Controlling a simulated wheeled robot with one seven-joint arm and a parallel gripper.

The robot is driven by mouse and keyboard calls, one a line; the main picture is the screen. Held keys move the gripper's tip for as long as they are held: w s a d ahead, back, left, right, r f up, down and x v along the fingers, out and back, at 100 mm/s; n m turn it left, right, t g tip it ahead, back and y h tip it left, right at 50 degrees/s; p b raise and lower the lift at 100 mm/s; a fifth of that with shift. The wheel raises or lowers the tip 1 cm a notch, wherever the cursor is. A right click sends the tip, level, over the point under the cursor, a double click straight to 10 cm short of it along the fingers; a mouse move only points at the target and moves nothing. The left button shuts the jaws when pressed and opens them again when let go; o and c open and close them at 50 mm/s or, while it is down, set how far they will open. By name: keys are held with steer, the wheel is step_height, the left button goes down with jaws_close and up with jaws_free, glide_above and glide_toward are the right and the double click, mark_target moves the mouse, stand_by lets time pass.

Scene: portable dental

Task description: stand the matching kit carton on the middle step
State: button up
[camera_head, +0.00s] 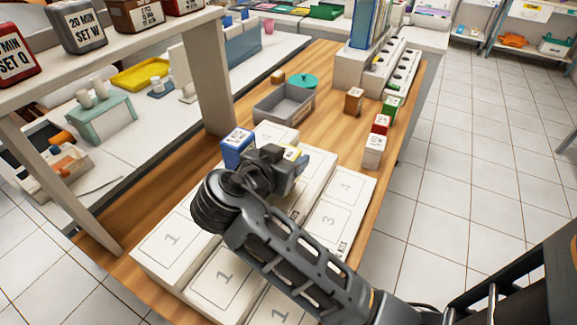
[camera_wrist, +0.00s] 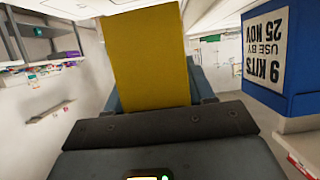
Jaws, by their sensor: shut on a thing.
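My gripper (camera_head: 286,165) is shut on a yellow carton (camera_wrist: 146,58), which stands up between the jaws in the wrist view. In the head view only a small part of the yellow carton (camera_head: 292,153) shows past the gripper. The gripper is over the far part of the white stepped stand (camera_head: 357,188), about its middle row; whether the carton touches it is hidden. A blue carton (camera_head: 238,147) stands to the left, at the stand's far part. In the wrist view the blue carton (camera_wrist: 270,50) shows "9 KITS USE BY 25 NOV", upside down, apart from the yellow one.
White (camera_head: 374,150), red (camera_head: 381,124), green (camera_head: 391,106) and brown (camera_head: 354,100) cartons stand at the table's right side. A grey bin (camera_head: 285,107) and a teal round thing (camera_head: 303,80) are beyond the stand. A shelf post (camera_head: 213,85) rises at left.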

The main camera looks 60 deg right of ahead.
steer(key=shift+f, duration=1.5)
steer(key=shift+f, duration=0.15)
steer(key=o, duration=1)
steer(key=shift+o, duration=0.2)
steer(key=shift+a+r, duration=0.15)
steer(key=shift+r, duration=0.05)
steer(key=b+v, duration=0.1)
steer(key=v, duration=1)
steer(key=shift+a+b, duration=0.35)
steer(key=shift+r, duration=0.1)
